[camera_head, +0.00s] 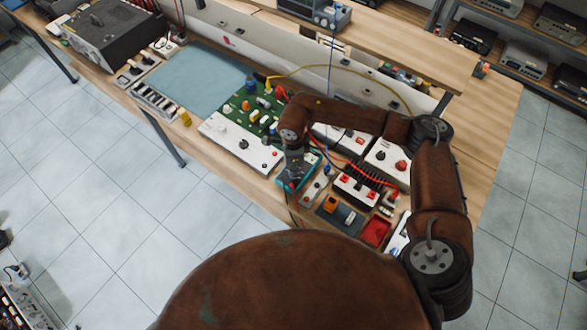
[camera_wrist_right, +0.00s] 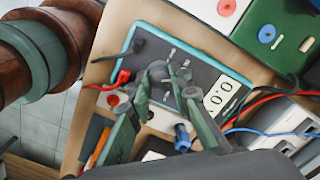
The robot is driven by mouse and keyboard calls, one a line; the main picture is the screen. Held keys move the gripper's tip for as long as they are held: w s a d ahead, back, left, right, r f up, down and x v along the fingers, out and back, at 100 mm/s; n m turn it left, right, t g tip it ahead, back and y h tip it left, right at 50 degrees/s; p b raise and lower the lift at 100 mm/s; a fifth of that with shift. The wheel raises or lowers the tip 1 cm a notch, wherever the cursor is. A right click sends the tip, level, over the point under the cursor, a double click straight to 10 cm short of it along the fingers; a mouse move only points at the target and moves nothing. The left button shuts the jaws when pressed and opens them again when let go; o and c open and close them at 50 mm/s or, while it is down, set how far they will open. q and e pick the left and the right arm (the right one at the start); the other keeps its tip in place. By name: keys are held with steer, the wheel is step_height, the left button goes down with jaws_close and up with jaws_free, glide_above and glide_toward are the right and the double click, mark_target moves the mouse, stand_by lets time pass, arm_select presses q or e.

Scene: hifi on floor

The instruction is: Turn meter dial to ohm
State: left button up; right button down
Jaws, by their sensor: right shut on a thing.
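The meter (camera_wrist_right: 203,63) lies on the bench in the right wrist view, with a teal frame, a dark grey face and a white display reading about 0.0. Its round dark dial (camera_wrist_right: 158,70) is between my right fingertips (camera_wrist_right: 165,78), which are shut on it. The fingers hide part of the dial, and its pointer setting cannot be read. In the head view my right gripper (camera_head: 296,172) reaches down over the meter (camera_head: 284,186), of which only teal edges show. My left gripper is in neither view.
A green circuit board (camera_head: 243,117) lies left of the meter. A white unit with red and black terminals (camera_head: 355,187) stands to its right. Red plugs and leads (camera_wrist_right: 119,86) and a blue plug (camera_wrist_right: 182,138) lie close around my fingers. A blue mat (camera_head: 195,78) is clear.

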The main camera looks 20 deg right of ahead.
steer(key=m, duration=0.6)
steer(key=shift+w+r+m, duration=0.1)
steer(key=shift+m, duration=0.2)
steer(key=m, duration=0.5)
steer(key=shift+p, duration=0.35)
steer(key=m+p, duration=0.1)
steer(key=m, duration=0.5)
steer(key=shift+d+m+p, duration=0.1)
steer(key=shift+m+p, duration=0.25)
steer(key=shift+m, duration=0.05)
steer(key=m+p, duration=0.2)
steer(key=m, duration=0.3)
steer(key=shift+m, duration=0.4)
steer(key=c, duration=1.7)
jaws_free()
steer(key=shift+c, duration=0.2)
